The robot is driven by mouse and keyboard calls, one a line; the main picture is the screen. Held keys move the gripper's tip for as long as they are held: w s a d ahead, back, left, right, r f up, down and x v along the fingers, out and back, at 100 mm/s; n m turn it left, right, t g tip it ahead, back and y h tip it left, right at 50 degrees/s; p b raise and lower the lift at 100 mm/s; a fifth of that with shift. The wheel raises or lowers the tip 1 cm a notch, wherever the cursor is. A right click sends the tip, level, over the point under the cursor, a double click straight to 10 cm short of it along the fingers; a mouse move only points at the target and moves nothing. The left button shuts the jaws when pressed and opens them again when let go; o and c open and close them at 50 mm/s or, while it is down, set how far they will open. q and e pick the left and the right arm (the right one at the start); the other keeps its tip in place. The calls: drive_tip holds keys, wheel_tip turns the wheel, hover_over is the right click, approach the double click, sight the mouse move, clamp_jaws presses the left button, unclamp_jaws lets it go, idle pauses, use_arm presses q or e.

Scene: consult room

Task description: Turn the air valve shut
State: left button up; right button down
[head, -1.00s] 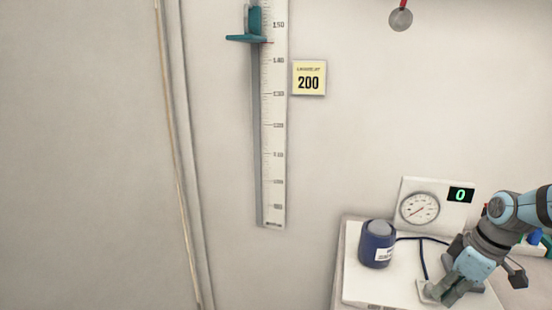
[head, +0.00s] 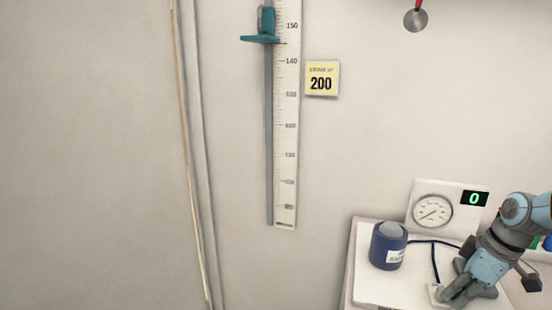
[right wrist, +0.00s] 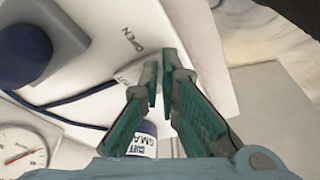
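A white block marked OPEN, apparently the air valve's body, shows in the right wrist view (right wrist: 120,50), with a dark blue hose running to it. In the head view its pale edge (head: 435,293) shows beside my right gripper (head: 455,295), which points down over the white table. In the right wrist view the gripper's green fingers (right wrist: 160,75) are a narrow gap apart over the block, with a pale surface visible between the tips. I see nothing held; any knob or lever is hidden or too small to tell. My left gripper is out of view.
A dark blue bulb or jar (head: 388,246) stands left of the gripper on the white table (head: 375,285). Behind are a dial gauge (head: 433,211) and a display reading 0 (head: 474,199).

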drive_tip(key=shift+w+d, duration=0.15)
drive_tip(key=shift+w+d+r, duration=0.15)
drive_tip(key=shift+w+d, duration=0.05)
drive_tip(key=shift+d, duration=0.05)
drive_tip(key=shift+w+d+r, duration=0.15)
drive_tip(key=shift+w+d, duration=0.05)
idle(0.4)
drive_tip(key=shift+d, duration=0.1)
drive_tip(key=shift+s+d, duration=0.1)
drive_tip(key=shift+s, duration=0.1)
drive_tip(key=shift+d, duration=0.2)
wheel_tip(320, 180, up, 5)
drive_tip(key=p, duration=0.4)
drive_tip(key=shift+r, duration=0.2)
